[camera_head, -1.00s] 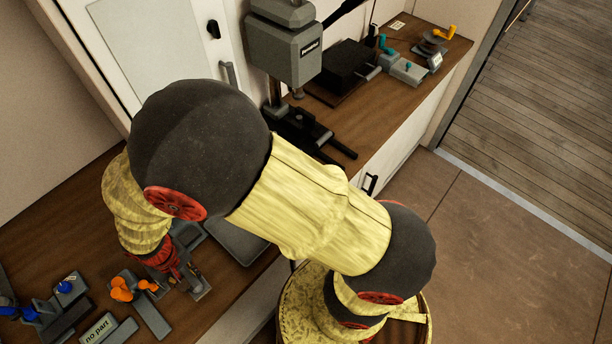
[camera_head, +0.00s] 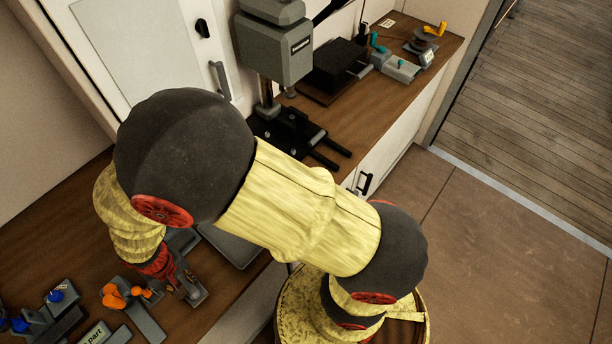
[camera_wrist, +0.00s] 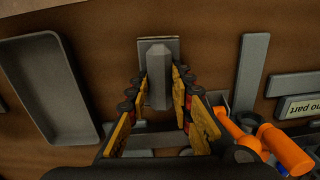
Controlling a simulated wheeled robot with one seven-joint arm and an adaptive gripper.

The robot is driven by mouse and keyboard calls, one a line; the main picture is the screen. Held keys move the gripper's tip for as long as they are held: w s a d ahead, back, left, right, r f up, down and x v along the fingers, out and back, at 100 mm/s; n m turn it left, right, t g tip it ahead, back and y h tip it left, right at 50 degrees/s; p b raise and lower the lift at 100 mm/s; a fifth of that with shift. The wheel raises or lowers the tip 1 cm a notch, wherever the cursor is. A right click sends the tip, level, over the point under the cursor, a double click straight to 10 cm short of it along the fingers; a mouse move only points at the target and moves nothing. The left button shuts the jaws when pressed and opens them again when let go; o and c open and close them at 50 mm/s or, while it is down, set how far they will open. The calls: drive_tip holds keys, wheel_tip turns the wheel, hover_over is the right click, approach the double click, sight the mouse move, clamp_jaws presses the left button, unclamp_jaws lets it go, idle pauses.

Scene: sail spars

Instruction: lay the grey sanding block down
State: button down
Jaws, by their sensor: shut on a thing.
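My gripper (camera_wrist: 158,92) points down over the bench, its fingers on either side of the grey sanding block (camera_wrist: 155,72). The block is a narrow, elongated grey piece with a bevelled end, standing out between the fingertips in the wrist view. A flat grey piece (camera_wrist: 174,48) shows just behind and beneath it. I cannot tell whether the block touches what is below. In the head view my gripper (camera_head: 180,284) is low over the bench at lower left, and my arm hides part of the area.
A shallow grey tray (camera_wrist: 45,88) lies left of the block in the wrist view. Brown bench (camera_wrist: 105,45) shows bare between tray and block. A drill press (camera_head: 275,50) stands farther along.

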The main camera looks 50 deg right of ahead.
drive_tip(key=shift+f+b, duration=0.5)
drive_tip(key=shift+f, duration=0.35)
drive_tip(key=c, duration=1.6)
unclamp_jaws()
drive_tip(key=shift+o, duration=0.5)
drive_tip(key=shift+r, duration=0.15)
wheel_tip(320, 180, up, 12)
drive_tip(key=shift+w+d, duration=0.15)
